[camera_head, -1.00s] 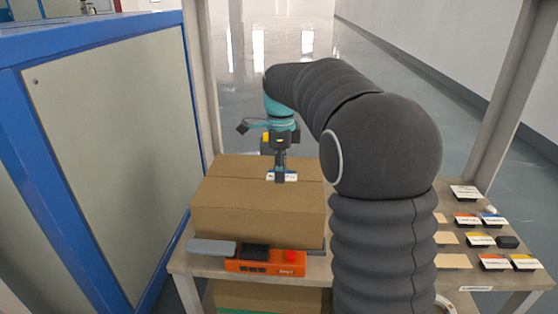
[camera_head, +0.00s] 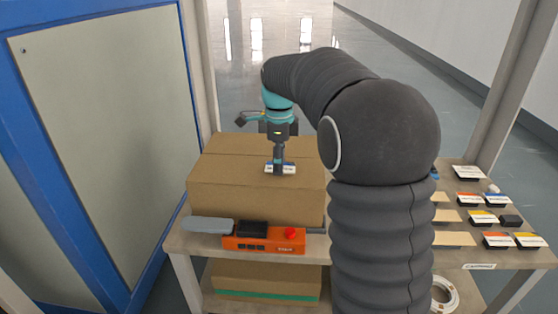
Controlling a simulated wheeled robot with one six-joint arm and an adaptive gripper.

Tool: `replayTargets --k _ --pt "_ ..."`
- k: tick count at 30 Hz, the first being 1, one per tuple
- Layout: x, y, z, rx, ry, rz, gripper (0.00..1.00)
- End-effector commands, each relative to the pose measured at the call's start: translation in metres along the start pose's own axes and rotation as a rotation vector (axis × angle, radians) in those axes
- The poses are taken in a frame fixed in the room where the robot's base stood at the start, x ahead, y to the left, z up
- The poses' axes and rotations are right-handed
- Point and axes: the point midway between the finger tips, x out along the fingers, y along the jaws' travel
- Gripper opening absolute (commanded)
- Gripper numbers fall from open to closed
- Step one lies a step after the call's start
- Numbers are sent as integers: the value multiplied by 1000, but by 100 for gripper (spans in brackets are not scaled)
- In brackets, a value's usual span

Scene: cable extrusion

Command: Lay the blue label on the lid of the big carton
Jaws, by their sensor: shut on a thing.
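The big carton (camera_head: 220,170) is a closed brown box on the table at left of centre. My gripper (camera_head: 279,168) points down over the right part of its lid. It is shut on the blue label (camera_head: 290,170), a small white piece with a blue edge. The label is at or just above the lid; I cannot tell whether it touches. The gripper's fingers hide the middle of the label.
An orange device (camera_head: 262,241) with a red button stands in front of the carton. Several small labelled pieces with coloured edges, one a white and blue label (camera_head: 495,199), sit on the table (camera_head: 511,254) at right. Another carton (camera_head: 265,280) lies on the shelf below.

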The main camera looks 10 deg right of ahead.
Motion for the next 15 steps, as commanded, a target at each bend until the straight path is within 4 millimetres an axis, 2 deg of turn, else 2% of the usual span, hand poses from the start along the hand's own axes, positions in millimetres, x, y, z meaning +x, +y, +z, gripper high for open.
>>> replayTargets --k 15 --pt "7 0 0 0 0 0 37"
